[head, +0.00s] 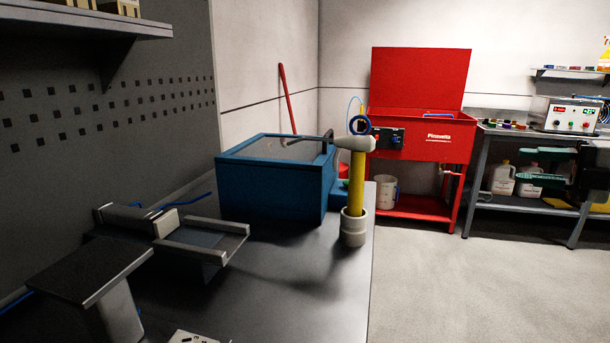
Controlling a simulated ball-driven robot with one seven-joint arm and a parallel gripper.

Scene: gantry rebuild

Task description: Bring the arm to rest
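My gripper (519,164) shows at the right edge of the head view, in front of the grey bench. Its two green fingers point left, one above the other with a clear gap between them, so it is open. I see nothing between the fingers. The dark body behind them runs up to the right edge of the picture, and the rest of my arm is out of view.
A dark table (300,290) fills the left front. On it are a blue box (270,195), a yellow-handled hammer (356,185) upright in a grey holder (353,228), and a grey vise-like fixture (190,237). A red parts washer (420,135) stands behind. Floor (470,290) at right is clear.

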